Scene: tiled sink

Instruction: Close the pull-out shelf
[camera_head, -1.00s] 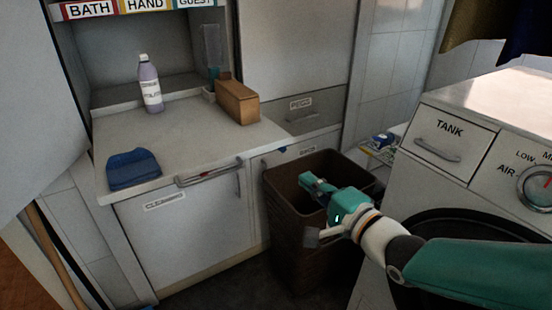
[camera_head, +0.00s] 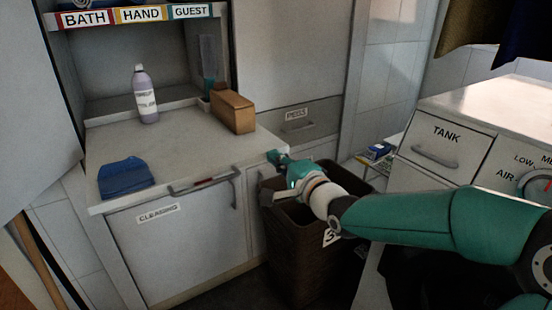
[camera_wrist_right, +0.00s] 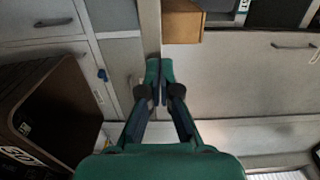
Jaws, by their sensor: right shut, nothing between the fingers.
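The pull-out shelf (camera_head: 205,150) is a pale flat board sticking out over the cabinet marked CLEANING, with a bar handle (camera_head: 205,183) along its front. A blue folded cloth (camera_head: 126,178), a lilac bottle (camera_head: 146,97) and a brown box (camera_head: 232,111) are on or behind it. My right gripper (camera_head: 275,158) is shut and empty, its tips close to the shelf's right front corner. I cannot tell whether they touch. The right wrist view also shows the shut fingers (camera_wrist_right: 158,75). My left gripper is out of view.
A dark brown bin (camera_head: 297,245) stands right of the cabinet, below my right forearm. It also shows in the right wrist view (camera_wrist_right: 45,115). A washer-like machine (camera_head: 440,155) with a TANK drawer stands at the right. A drawer marked PEGS (camera_head: 297,118) is behind.

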